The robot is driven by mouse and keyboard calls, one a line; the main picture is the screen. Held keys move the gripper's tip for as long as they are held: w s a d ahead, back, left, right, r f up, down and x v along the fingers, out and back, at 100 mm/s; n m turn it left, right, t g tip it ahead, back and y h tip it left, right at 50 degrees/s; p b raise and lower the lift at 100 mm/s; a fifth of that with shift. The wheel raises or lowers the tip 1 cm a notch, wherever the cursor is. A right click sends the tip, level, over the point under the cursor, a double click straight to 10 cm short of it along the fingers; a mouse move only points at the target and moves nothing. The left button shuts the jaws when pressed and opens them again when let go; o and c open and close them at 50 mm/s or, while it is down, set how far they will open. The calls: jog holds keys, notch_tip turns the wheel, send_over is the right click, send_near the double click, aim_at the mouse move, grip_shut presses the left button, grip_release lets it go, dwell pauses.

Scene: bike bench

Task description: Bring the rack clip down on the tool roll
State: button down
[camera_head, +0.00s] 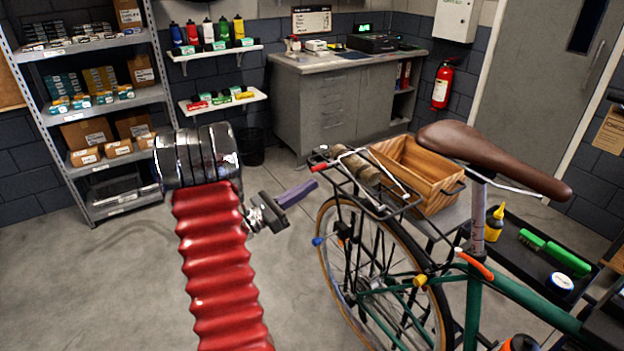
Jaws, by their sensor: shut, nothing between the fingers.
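My gripper (312,186), with purple fingers, is shut and empty. In the picture it sits just left of the bike's rear rack (401,214), below a red tip on the rack's left end. The tool roll (359,167), a tan-brown bundle, lies on the rack. The rack clip (389,168) looks like a bright metal wire loop by the roll, partly in front of it. I cannot tell how far the clip stands off the roll, or whether my fingers touch the rack.
A wooden crate (425,200) stands just right of the roll. The brown saddle (487,155) and green frame (525,296) are farther right. A black tray (521,250) holds a yellow bottle and green brushes. The floor (120,285) at left is clear.

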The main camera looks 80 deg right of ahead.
jog(key=v, duration=0.7)
jog(key=shift+w+a, duration=0.15)
jog(key=shift+w, duration=0.05)
jog(key=shift+f, duration=0.2)
dwell(0.3)
